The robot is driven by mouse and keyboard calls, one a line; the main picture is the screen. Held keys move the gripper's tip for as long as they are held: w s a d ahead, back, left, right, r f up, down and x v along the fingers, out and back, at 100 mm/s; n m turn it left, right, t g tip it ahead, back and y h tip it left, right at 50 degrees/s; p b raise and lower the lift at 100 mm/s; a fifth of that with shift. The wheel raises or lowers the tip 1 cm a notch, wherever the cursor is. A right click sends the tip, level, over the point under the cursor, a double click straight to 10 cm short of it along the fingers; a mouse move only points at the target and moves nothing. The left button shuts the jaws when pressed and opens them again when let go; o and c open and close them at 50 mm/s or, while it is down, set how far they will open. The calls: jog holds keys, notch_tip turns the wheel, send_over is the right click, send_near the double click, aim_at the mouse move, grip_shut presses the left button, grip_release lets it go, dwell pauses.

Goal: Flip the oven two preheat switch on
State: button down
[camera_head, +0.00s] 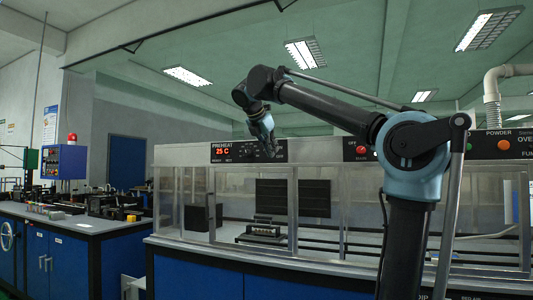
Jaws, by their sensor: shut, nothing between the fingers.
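A black control panel headed PREHEAT (221,153) runs along the top edge of the glazed machine. Its red display (222,151) reads 25 C. My arm reaches left from the right side of the view, and my gripper (269,150) points down at the panel's right part, just right of the display. The gripper is shut and empty. It covers part of the panel, and I cannot make out a switch there. I cannot tell whether the fingers touch the panel. A second panel at the far right (499,146) shows POWDER and a cut-off word beginning OVE.
Clear glazed doors (237,206) front the machine below the panel. A red button (361,150) sits on another panel section, partly behind my arm. A workbench (85,225) with blue cabinets stands at left. A grey pipe (493,95) rises at right.

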jog(key=a+r+n+t, duration=0.1)
jog(key=a+r+n, duration=0.3)
jog(key=a+r, duration=0.2)
jog(key=shift+w+a+r, duration=0.15)
jog(key=shift+w+r, duration=0.1)
jog(key=shift+r, duration=0.1)
jog(key=shift+w, duration=0.1)
jog(key=w+r+x, duration=0.2)
jog(key=x, duration=1)
jog(key=shift+w+d, duration=0.2)
jog(key=shift+d, duration=0.1)
